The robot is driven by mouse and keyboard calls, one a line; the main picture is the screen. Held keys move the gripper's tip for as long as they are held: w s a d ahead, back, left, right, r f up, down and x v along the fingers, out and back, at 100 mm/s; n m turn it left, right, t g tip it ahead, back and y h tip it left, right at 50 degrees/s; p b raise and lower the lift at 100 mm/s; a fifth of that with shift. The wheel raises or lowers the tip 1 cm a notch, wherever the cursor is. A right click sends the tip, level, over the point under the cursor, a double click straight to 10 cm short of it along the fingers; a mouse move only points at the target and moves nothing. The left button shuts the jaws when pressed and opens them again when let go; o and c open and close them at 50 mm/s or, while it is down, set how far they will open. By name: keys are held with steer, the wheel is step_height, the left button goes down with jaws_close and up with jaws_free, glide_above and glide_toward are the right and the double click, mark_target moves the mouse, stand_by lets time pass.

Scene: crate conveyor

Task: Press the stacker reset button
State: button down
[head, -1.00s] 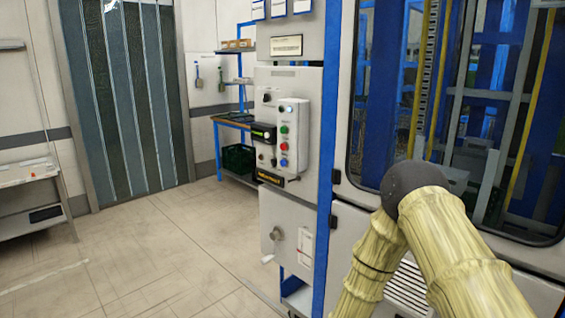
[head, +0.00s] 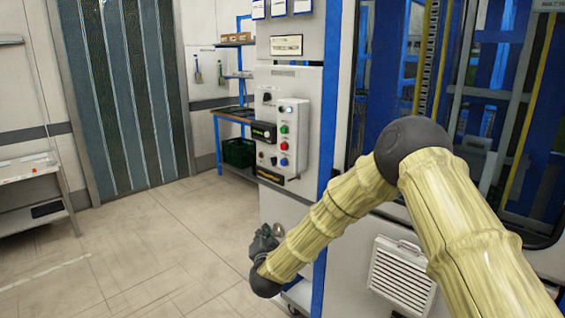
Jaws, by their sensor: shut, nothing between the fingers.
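A pale control box (head: 293,120) is mounted on the front of a light grey cabinet, left of the blue post. It carries a column of controls, among them a green button (head: 284,129), a red button (head: 285,146) and a blue button (head: 284,162). Their labels are too small to read, so I cannot tell which is the stacker reset button. My gripper (head: 267,233) is at the end of my arm, small and dark, below the box and clear of the buttons. Its fingers are shut and empty, though little of them shows.
A black panel with a yellow label (head: 270,175) juts out under the box. The blue post (head: 325,190) and a glazed machine front stand to the right. A blue shelf rack (head: 236,115) with a green crate (head: 238,152) is behind. Floor at left is clear.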

mark_target(283, 162)
steer(key=w+a+r+m+t+h, duration=0.1)
steer(key=w+r+m, duration=0.1)
steer(key=r, duration=0.7)
steer(key=w+a+r+m+t+h+p, duration=0.1)
steer(key=w+a+r+t, duration=0.1)
steer(key=r, duration=0.7)
steer(key=shift+w+a+m, duration=0.3)
steer(key=shift+w+m, duration=0.1)
steer(key=shift+w, duration=0.1)
steer(key=shift+w+d, duration=0.1)
steer(key=w+d, duration=0.5)
steer(key=w, duration=0.1)
steer(key=shift+d, duration=0.4)
steer(key=shift+w+d, duration=0.1)
steer(key=shift+w, duration=0.1)
steer(key=shift+w+d, duration=0.2)
steer(key=shift+d, duration=0.05)
